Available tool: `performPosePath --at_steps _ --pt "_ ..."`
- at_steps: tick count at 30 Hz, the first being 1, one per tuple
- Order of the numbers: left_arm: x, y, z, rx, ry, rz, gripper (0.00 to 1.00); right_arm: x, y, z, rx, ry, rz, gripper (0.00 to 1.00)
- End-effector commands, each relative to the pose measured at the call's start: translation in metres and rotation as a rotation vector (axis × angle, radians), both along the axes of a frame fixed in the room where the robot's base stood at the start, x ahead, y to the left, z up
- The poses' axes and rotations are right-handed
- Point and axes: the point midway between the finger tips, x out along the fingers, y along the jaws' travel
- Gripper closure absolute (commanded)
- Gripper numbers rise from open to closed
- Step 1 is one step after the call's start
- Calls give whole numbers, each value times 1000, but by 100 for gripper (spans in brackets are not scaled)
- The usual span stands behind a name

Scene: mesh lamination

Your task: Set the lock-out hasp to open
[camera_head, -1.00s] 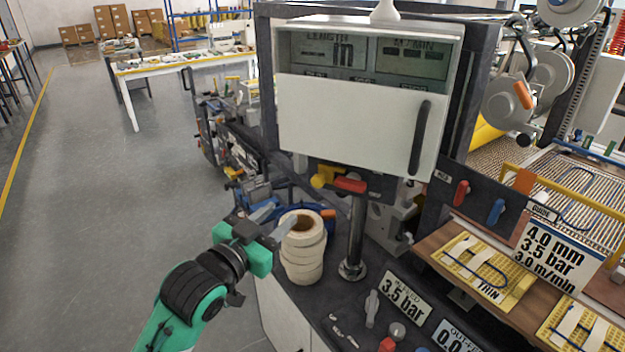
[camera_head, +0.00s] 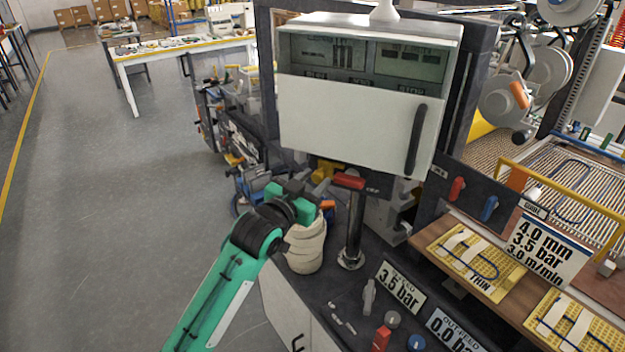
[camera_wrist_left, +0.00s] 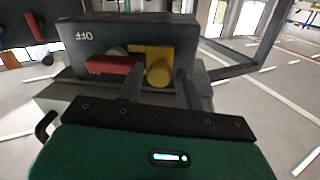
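The yellow lock-out hasp (camera_head: 321,171) sits under the front of the display cabinet, just left of a red handle (camera_head: 349,181). In the left wrist view the hasp shows as a yellow plate with a rounded knob (camera_wrist_left: 158,72), beside the red handle (camera_wrist_left: 108,65) on a dark box marked OFF. My left gripper (camera_head: 306,188) is just below and left of the hasp. In the left wrist view its fingers (camera_wrist_left: 157,86) stand apart, with the yellow knob seen in the gap between them. Contact cannot be told. My right gripper is not in view.
The white cabinet (camera_head: 350,125) hangs above. Open floor (camera_head: 130,210) lies to the left.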

Motion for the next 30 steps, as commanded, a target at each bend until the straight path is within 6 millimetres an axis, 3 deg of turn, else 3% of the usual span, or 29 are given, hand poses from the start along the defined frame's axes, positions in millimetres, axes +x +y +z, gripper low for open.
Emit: performPosePath --at_steps 5,11,17,25,30 --pt "0 0 0 0 0 0 64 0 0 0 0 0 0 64" --pt "0 0 0 0 0 0 100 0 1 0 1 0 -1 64" --pt "1 3 -1 1 0 1 100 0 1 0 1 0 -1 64" --pt "13 30 -1 4 -1 2 100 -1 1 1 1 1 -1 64" --pt "14 32 -1 1 1 2 100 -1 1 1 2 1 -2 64"
